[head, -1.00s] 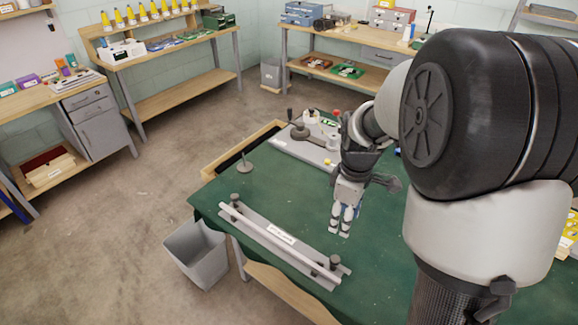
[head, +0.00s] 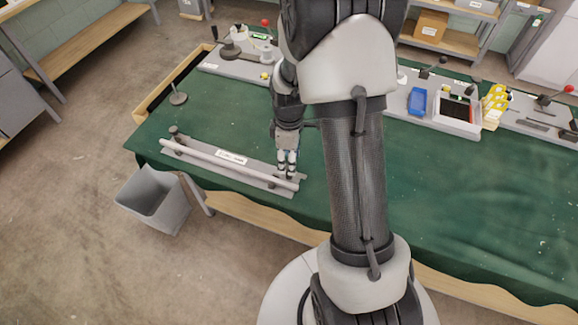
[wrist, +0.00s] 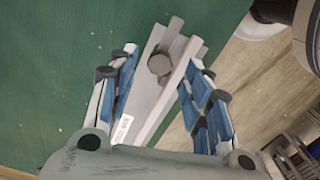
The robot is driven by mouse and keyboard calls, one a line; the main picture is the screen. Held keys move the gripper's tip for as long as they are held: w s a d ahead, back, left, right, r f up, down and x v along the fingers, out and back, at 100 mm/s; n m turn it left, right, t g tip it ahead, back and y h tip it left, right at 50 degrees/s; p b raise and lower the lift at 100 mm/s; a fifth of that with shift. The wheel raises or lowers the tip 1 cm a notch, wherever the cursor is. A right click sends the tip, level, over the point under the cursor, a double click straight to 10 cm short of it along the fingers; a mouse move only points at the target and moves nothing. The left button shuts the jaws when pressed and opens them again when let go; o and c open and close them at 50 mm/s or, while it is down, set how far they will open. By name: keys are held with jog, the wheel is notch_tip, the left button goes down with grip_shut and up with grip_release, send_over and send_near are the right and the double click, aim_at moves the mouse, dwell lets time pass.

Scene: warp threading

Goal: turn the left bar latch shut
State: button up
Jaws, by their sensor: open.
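The bar fixture is a grey plate (head: 250,172) with a label and a long pale bar (head: 215,160) along its near side. A dark round latch knob (head: 175,131) stands at its left end in the head view. My gripper (head: 287,175) is over the plate's right end, where it hides most of that end's knob. In the wrist view, my open gripper (wrist: 163,60) has a finger on either side of a round grey knob (wrist: 159,65). No contact shows. The bar runs beside this knob, toward the right finger. How far either latch is turned is unclear.
A grey bin (head: 155,200) stands on the floor by the table's left corner. A round-based post (head: 178,97) stands behind the fixture. The green tabletop (head: 460,190) at right is clear.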

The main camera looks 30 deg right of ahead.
jog(key=shift+f+b, duration=0.3)
jog(key=shift+f, duration=1.05)
jog(key=shift+c, duration=0.2)
grip_shut()
